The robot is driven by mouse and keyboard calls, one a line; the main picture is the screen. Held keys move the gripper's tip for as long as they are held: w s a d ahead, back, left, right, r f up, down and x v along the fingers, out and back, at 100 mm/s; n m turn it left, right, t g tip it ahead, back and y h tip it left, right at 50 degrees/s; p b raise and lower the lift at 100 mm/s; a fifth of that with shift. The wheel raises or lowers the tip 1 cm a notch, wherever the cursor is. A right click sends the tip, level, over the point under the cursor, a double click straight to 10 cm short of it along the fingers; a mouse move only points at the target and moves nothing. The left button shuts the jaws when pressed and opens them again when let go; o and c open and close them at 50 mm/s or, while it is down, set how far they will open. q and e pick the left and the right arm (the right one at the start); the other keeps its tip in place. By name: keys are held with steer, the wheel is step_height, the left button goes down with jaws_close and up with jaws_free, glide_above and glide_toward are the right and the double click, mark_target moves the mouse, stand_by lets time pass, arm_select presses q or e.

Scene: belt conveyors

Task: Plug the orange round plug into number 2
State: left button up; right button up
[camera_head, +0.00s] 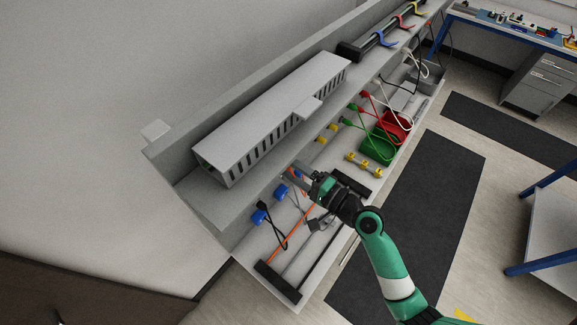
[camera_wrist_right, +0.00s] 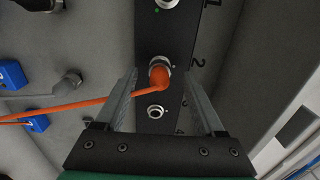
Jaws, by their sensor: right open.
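The orange round plug (camera_wrist_right: 159,77) sits at a silver socket ring on a black strip (camera_wrist_right: 150,140), level with the printed number 2 (camera_wrist_right: 200,63). Its front end is hidden, so how deep it sits cannot be told. Its orange cable (camera_wrist_right: 80,107) runs off left. My right gripper (camera_wrist_right: 160,88) is open, with one finger on each side of the plug and a gap to both. In the head view my right gripper (camera_head: 298,172) is at the wall side of the shelf; the plug is too small to make out there. My left gripper is not in view.
A bare socket (camera_wrist_right: 157,112) lies below the plug and another socket (camera_wrist_right: 166,3) above. A grey plug (camera_wrist_right: 68,84) and blue connectors (camera_wrist_right: 12,74) stand at left. In the head view, a slotted grey duct (camera_head: 275,115) is behind my gripper; a green bin (camera_head: 378,147) stands further along.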

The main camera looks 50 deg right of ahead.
steer(key=s+d+b, duration=0.1)
steer(key=s+b, duration=0.1)
steer(key=s, duration=0.9)
steer(key=shift+s, duration=0.3)
steer(key=shift+d, duration=0.1)
